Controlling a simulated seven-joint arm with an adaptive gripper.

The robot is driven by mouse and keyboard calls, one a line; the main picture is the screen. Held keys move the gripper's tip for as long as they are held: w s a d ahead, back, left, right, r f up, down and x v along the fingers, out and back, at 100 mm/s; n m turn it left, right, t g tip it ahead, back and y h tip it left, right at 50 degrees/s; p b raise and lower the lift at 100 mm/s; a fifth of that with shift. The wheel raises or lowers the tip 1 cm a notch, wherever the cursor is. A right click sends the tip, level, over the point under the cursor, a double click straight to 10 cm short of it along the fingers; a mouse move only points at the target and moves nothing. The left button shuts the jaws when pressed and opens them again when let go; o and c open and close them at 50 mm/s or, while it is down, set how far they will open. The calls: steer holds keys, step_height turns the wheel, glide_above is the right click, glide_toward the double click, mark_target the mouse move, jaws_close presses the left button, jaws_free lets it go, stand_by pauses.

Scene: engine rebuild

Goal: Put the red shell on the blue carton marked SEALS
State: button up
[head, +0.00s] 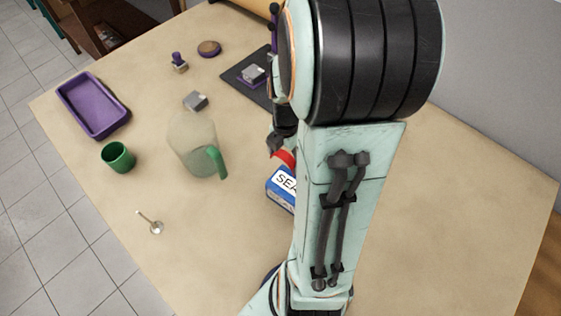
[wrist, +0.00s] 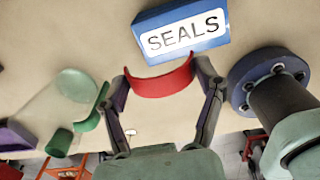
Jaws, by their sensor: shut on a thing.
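The red shell (wrist: 160,84) is a curved half-ring, held between the two fingers of my gripper (wrist: 160,82) in the wrist view. In the head view the red shell (head: 284,158) is partly hidden behind my arm. The blue carton marked SEALS (wrist: 182,28) has a white label on its top and lies just beyond the shell in the wrist view. In the head view the blue carton (head: 281,192) is partly covered by my arm, with the shell just behind it. I cannot tell whether shell and carton touch.
A clear jug with a green handle (head: 196,145) stands left of the carton. A green cup (head: 118,157), a purple tray (head: 92,106) and a spoon-like item (head: 153,224) are further left. A dark mat (head: 250,76) with a metal block lies behind. The table's front left is mostly bare.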

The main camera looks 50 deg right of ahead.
mark_target(285, 180)
step_height(285, 180, down, 7)
steer(key=shift+s+f, duration=0.1)
stand_by(0.4)
steer(key=o, duration=1.2)
steer(key=shift+c, duration=0.2)
step_height(285, 180, up, 12)
steer(key=shift+r, duration=0.1)
steer(key=s+a+r+m, duration=0.2)
steer(key=s+a+m, duration=0.1)
steer(key=a+m, duration=0.5)
steer(key=s+a+r+m, duration=0.2)
steer(key=s+a+m, duration=0.2)
steer(key=a+m, duration=0.4)
steer(key=a, duration=0.3)
steer(key=shift+r+m+y, duration=0.35)
steer(key=shift+m+y, duration=0.05)
steer(key=shift+w, duration=0.1)
